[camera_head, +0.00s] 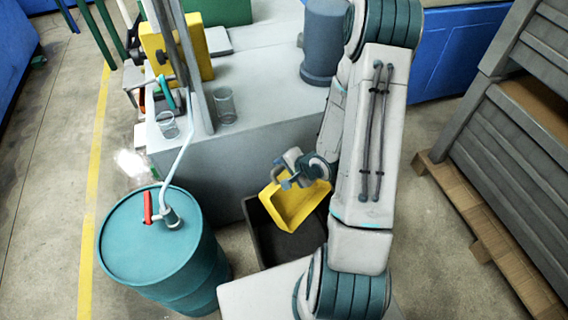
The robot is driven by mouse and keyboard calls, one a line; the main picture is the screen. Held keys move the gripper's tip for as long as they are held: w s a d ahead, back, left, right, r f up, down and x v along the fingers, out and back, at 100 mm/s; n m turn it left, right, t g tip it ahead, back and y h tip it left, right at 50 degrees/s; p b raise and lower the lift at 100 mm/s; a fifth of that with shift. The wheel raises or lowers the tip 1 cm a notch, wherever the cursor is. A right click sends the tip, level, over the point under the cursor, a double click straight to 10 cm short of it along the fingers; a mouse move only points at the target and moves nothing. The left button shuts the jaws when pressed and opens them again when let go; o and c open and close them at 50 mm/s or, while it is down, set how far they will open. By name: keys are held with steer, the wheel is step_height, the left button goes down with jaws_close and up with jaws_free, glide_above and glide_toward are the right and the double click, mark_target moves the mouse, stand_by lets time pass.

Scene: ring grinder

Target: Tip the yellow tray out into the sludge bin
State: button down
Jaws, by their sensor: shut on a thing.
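The yellow tray (300,216) is a shallow square tray, strongly tilted in the middle of the head view. My gripper (290,183) is shut on the tray's upper edge. The tray hangs over a dark open bin (258,232) on the floor, which looks like the sludge bin. The tray hides part of the bin's opening. The visible inside of the tray looks empty. The bin's contents are too dark to tell.
A teal drum (158,262) with a hand pump stands left of the bin. A grey machine block (262,115) rises behind it, carrying a blue-grey cylinder (324,45) and clear beakers (225,106). Grey crates on a wooden pallet (480,205) stand at the right.

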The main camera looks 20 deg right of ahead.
steer(key=g+p, duration=0.1)
steer(key=w+a+g+h+p, duration=0.1)
steer(key=shift+w+f+g+h, duration=0.25)
steer(key=shift+w+g+h, duration=0.05)
steer(key=g+p, duration=0.1)
steer(key=w+g+h+p, duration=0.1)
steer(key=p, duration=0.1)
steer(key=shift+a+f, duration=0.25)
steer(key=shift+f, duration=0.1)
steer(key=shift+w+a+f+g+h+p, duration=0.1)
steer(key=shift+f+g+h+p, duration=0.55)
steer(key=shift+p, duration=0.55)
steer(key=f+g, duration=0.1)
steer(key=f+g+h, duration=0.1)
steer(key=f+g, duration=0.1)
steer(key=shift+w+a+h, duration=0.2)
steer(key=shift+w+h, duration=0.05)
steer(key=shift+w, duration=0.15)
